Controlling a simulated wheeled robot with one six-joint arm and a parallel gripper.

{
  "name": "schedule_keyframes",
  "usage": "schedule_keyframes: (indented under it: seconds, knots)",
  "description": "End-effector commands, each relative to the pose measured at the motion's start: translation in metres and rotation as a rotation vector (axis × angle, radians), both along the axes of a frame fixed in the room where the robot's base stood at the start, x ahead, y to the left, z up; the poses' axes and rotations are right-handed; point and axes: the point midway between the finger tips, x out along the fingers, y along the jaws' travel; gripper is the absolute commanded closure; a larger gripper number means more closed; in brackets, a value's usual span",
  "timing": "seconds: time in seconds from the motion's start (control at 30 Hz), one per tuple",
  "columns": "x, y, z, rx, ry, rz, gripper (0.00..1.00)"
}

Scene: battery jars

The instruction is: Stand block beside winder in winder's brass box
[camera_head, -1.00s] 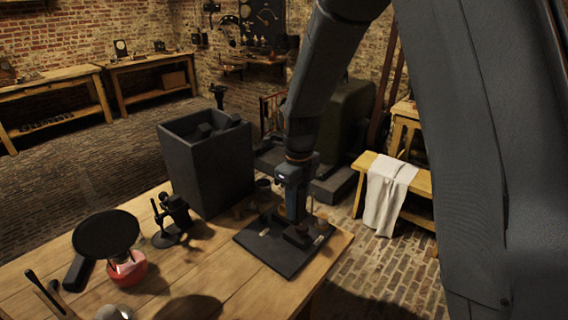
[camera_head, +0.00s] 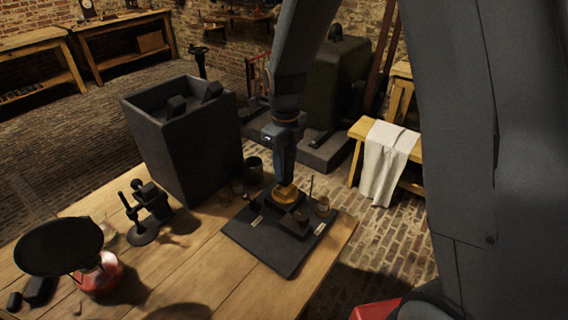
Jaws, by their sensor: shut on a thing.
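My gripper (camera_head: 285,183) points straight down over the back of a dark board (camera_head: 268,247) on the wooden table. It is shut on a small yellowish piece, largely hidden by the fingers; I cannot tell for sure that it is the block. A low brass-coloured piece (camera_head: 287,199) lies right under the fingertips; I cannot tell whether they touch. A dark block-like piece (camera_head: 295,223) sits on the board just in front. A small brass-coloured cup (camera_head: 322,207) stands at the board's right, with a thin upright stick (camera_head: 311,186) near it. The winder is too small to identify.
A tall dark open bin (camera_head: 187,145) stands behind the board on the left. A small dark cup (camera_head: 253,169) stands beside it. A black clamp-like tool (camera_head: 147,211) and a red-based stand with a black disc (camera_head: 60,246) are at left. The table front is mostly clear.

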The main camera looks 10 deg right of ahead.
Motion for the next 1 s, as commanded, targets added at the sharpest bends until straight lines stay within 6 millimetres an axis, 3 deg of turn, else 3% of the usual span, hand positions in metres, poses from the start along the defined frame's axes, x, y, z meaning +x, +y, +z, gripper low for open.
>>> schedule_keyframes:
  seconds: [1.0]
  knots:
    - [0.0026, -0.0001, -0.0111, 0.001, -0.002, -0.002, 0.99]
